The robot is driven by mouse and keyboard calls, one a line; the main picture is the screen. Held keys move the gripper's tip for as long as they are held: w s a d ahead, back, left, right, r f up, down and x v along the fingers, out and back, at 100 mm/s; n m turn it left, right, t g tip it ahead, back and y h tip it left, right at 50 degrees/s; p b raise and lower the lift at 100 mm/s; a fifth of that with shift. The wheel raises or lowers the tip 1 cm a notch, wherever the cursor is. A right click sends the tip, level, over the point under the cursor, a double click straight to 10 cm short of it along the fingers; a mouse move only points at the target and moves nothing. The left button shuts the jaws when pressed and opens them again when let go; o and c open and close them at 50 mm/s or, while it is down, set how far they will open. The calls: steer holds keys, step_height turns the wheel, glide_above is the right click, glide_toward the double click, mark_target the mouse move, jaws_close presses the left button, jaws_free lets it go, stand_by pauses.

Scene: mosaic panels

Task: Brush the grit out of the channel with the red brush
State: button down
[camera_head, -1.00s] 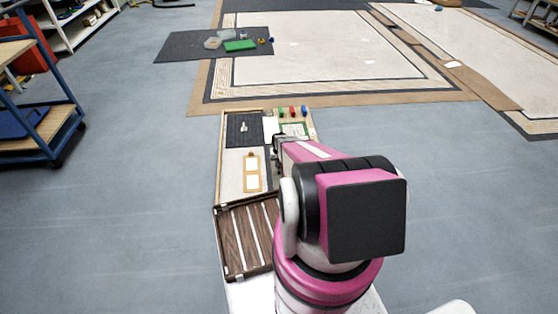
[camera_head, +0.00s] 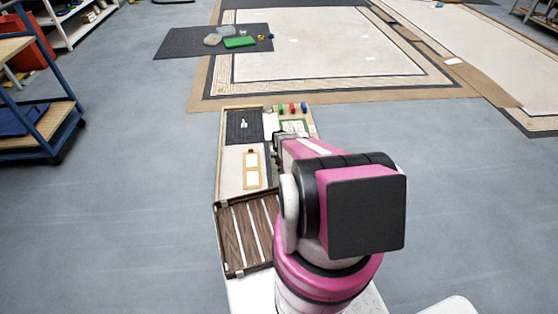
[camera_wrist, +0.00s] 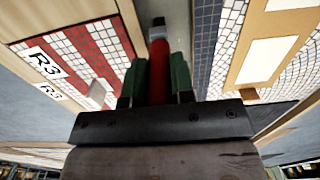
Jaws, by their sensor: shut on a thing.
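In the wrist view, my gripper (camera_wrist: 157,88) is shut on the red brush (camera_wrist: 159,65), with a dark green finger on each side of its handle. I cannot tell whether the tip touches the channel floor, and no grit can be made out. In the head view, my gripper (camera_head: 279,145) is over the right part of the work tray (camera_head: 221,160); my arm hides the brush and most of the channel.
A red-and-white mosaic panel (camera_wrist: 88,50) labelled R3 lies left of the channel; a dark blue tiled panel (camera_wrist: 208,40) lies right. A tan frame (camera_wrist: 238,75) lies beyond that. Green, red and blue pieces (camera_head: 292,107) stand at the tray's far end. A slatted brown panel (camera_head: 240,240) lies nearer.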

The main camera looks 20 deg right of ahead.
steer(key=shift+f, duration=0.45)
stand_by(1.0)
steer(key=shift+w+d, duration=0.2)
steer(key=shift+w, duration=0.7)
steer(key=shift+w+d, duration=0.15)
steer(key=shift+w, duration=0.7)
steer(key=shift+w+d, duration=0.2)
steer(key=shift+w, duration=0.7)
steer(key=shift+w, duration=0.1)
steer(key=shift+w+d+r, duration=0.1)
steer(key=shift+w+d, duration=0.05)
steer(key=shift+w, duration=0.6)
steer(key=shift+r, duration=2.55)
steer(key=shift+f, duration=0.15)
steer(key=shift+w+a+f, duration=0.1)
steer(key=shift+a+f, duration=0.2)
steer(key=shift+f, duration=0.35)
steer(key=shift+s+a+f, duration=0.1)
steer(key=shift+a+f, duration=0.2)
steer(key=shift+f, duration=0.3)
steer(key=shift+w+a+f, duration=0.1)
steer(key=shift+a+f, duration=0.2)
steer(key=shift+f, duration=0.35)
steer(key=shift+f, duration=0.55)
